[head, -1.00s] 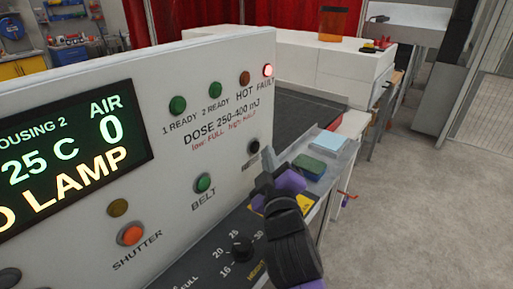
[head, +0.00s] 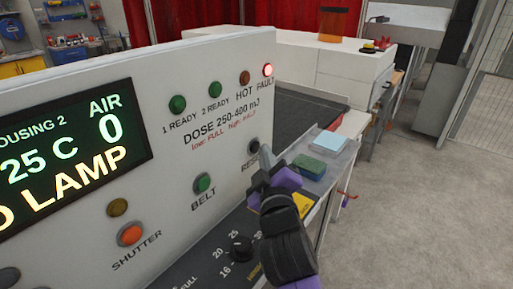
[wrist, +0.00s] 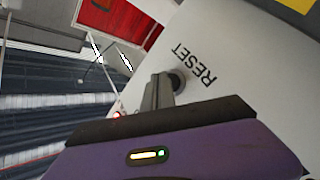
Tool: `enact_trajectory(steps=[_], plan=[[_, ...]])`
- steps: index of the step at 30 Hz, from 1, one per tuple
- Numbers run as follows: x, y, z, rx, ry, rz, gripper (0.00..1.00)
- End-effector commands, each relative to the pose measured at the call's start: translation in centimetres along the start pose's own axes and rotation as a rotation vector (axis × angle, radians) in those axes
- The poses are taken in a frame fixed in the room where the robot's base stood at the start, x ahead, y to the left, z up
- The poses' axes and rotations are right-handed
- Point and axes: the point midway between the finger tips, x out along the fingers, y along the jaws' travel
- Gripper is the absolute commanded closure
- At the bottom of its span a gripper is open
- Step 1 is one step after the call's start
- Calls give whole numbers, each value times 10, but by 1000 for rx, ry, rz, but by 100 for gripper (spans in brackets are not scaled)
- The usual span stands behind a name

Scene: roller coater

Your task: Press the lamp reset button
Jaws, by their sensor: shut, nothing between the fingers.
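The reset button (head: 254,146) is a small dark round knob at the right end of the white control panel, above the partly covered word RESET. In the wrist view the button (wrist: 177,79) sits beside the full RESET label. My gripper (head: 265,153) is shut and empty, its fingertips right by the button in the head view. In the wrist view the fingertips (wrist: 163,87) overlap the button's edge. I cannot tell whether they touch it or whether it is pushed in. The red FAULT light (head: 268,70) is lit.
The green BELT button (head: 203,183) and orange SHUTTER button (head: 131,234) are on the same panel. A black dial (head: 241,249) stands on the sloped ledge below. A green sponge-like block (head: 308,167) lies on the grey surface to the right.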

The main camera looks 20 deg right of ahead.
Motion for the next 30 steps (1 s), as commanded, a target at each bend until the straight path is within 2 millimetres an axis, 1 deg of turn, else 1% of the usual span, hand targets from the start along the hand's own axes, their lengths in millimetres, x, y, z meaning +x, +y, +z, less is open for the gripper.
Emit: enact_trajectory(steps=[30], plan=[[6, -4, -4, 0, 0, -1, 100]])
